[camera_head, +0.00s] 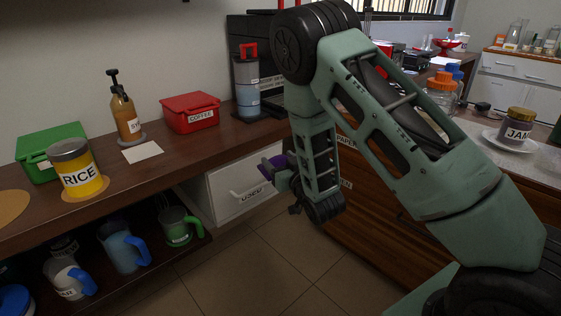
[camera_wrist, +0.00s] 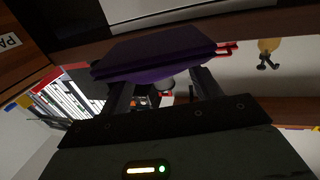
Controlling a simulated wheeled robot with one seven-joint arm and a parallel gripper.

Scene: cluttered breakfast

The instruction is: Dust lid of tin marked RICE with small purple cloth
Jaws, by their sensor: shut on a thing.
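The yellow tin marked RICE (camera_head: 78,170), with a grey lid (camera_head: 68,149), stands upright on a round tan mat on the counter at the left in the head view. My gripper (camera_head: 276,172) is shut on the small purple cloth (camera_head: 266,168), out in front of the drawers and well to the right of the tin. In the wrist view the folded purple cloth (camera_wrist: 155,52) lies between the fingers of my gripper (camera_wrist: 160,88). The tin's lid faces up with nothing on it.
A green box (camera_head: 50,150), a brown pump bottle (camera_head: 124,115) and a red COFFEE box (camera_head: 190,112) stand near the tin. A white card (camera_head: 142,152) lies on the counter. Mugs, including a green one (camera_head: 178,226), stand on the shelf below. Floor before the drawers is clear.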

